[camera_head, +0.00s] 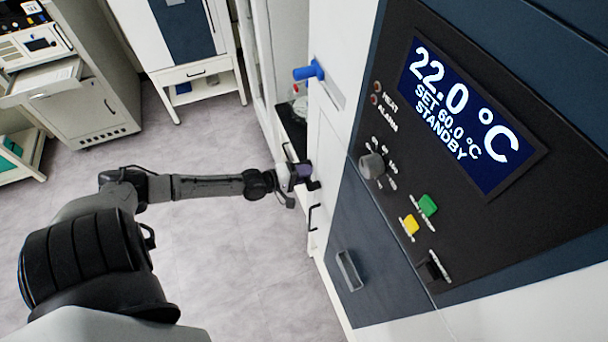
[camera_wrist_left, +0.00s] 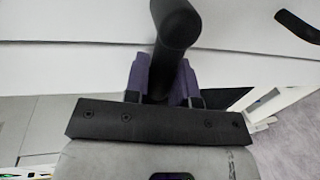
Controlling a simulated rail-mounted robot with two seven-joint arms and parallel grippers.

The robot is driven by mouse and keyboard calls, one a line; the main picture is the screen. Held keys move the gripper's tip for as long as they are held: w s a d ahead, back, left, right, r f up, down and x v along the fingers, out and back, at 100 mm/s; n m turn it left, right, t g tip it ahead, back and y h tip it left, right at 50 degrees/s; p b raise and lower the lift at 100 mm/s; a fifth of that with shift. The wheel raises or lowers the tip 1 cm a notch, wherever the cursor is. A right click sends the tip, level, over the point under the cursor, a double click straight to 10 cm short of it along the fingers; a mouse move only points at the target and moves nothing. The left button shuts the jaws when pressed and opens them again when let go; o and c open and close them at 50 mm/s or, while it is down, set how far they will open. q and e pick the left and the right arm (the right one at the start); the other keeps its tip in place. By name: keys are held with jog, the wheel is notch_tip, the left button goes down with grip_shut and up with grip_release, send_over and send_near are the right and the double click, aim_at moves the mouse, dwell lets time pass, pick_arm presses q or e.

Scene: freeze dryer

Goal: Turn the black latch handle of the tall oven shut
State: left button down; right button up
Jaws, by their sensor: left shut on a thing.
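The black latch handle (camera_wrist_left: 175,25) shows in the left wrist view as a thick dark bar coming down from the white front, between the purple fingers. My left gripper (camera_wrist_left: 163,82) is shut on it. In the head view my left gripper (camera_head: 300,174) is at the white side of the tall oven (camera_head: 400,220), with a dark end of the handle (camera_head: 314,185) just beyond the fingers. The fingers hide much of the handle there. My right gripper is in neither view.
The oven's display (camera_head: 465,115) reads 22.0 °C, set 60.0 °C, standby. A second black handle (camera_head: 313,217) sits below my gripper, and a blue knob (camera_head: 308,71) above it. Cabinets (camera_head: 85,95) stand at the back left. The grey floor (camera_head: 230,250) is clear.

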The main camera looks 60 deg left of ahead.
pick_arm(q)
jog(key=c, duration=1)
grip_release()
jog(key=shift+a+f, duration=0.15)
jog(key=shift+a, duration=0.15)
jog(key=shift+w+a+r, duration=0.15)
jog(key=shift+a+r, duration=0.05)
jog(key=shift+a, duration=0.05)
jog(key=shift+d+f, duration=0.1)
jog(key=shift+d, duration=0.1)
jog(key=shift+s, duration=0.3)
jog(key=v, duration=1.3)
jog(key=shift+a, duration=0.2)
jog(key=shift+s, duration=0.1)
